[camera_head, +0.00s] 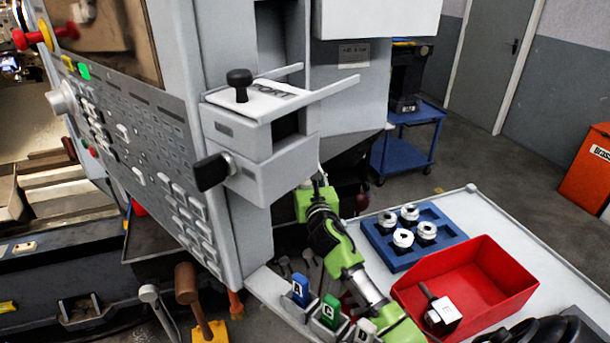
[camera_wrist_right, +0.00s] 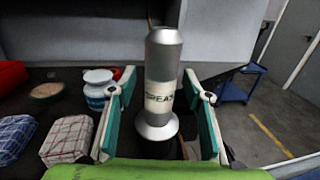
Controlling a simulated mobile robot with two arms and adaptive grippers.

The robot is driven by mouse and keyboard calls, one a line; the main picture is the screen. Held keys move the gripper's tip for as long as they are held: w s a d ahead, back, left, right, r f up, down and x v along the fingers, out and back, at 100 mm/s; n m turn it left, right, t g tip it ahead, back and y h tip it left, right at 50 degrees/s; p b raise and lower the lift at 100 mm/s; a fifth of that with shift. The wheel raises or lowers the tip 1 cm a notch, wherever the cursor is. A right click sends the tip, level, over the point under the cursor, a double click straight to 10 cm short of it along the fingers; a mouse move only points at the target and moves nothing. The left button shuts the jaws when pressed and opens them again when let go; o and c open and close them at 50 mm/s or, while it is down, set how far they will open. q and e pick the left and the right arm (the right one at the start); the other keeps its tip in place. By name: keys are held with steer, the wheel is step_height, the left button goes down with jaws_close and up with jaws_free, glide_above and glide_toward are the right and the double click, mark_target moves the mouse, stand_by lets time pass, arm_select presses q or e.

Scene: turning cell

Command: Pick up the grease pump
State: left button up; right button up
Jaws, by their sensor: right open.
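The grease pump (camera_wrist_right: 163,60) is a silver-grey upright cylinder with a pale band lettered "GREAS" and a flared lower part. It is in the middle of the right wrist view. My right gripper (camera_wrist_right: 160,82) is open, with one teal-lined finger on each side of the pump. Gaps show between the fingers and the cylinder, and I cannot tell how far the pump reaches between them. In the head view my green right arm reaches up beside the machine's control panel; its fingers and the pump are hidden there. My left gripper is not in view.
In the right wrist view, a white-and-blue jar (camera_wrist_right: 97,88) and folded checked cloths (camera_wrist_right: 68,139) lie left of the gripper. In the head view, a red bin (camera_head: 490,293) and a blue tray (camera_head: 383,246) stand right of my arm. The control panel (camera_head: 150,150) stands close left.

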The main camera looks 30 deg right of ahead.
steer(key=shift+r, duration=0.1)
jaws_close()
